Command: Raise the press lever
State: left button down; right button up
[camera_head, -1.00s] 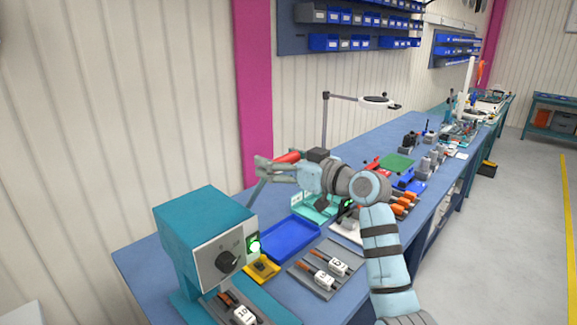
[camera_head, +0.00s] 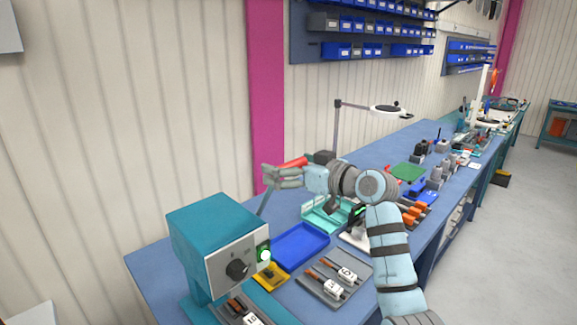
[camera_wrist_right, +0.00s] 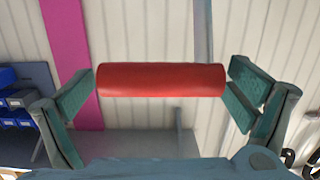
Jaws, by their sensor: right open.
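The press lever's red grip (camera_head: 293,162) is a short cylinder above the bench, near the wall. It fills the middle of the right wrist view (camera_wrist_right: 160,79), lying crosswise and level there. My right gripper (camera_head: 275,176) is at the grip. In the wrist view its two open fingers (camera_wrist_right: 160,92) stand at the grip's left and right ends, with no clear squeeze on it. A thin grey rod (camera_head: 265,203) slants down below the fingers in the head view. The lever's joint with the press is hidden by my right arm. My left gripper is out of view.
A teal box with a black knob (camera_head: 236,270) and lit green lamp stands at the front left. A blue tray (camera_head: 302,262), a grey tray with tools (camera_head: 359,266) and a magnifier lamp (camera_head: 388,109) are on or above the bench. The floor at right is clear.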

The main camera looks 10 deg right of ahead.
jog(key=v, duration=1.2)
jog(key=shift+f, duration=0.1)
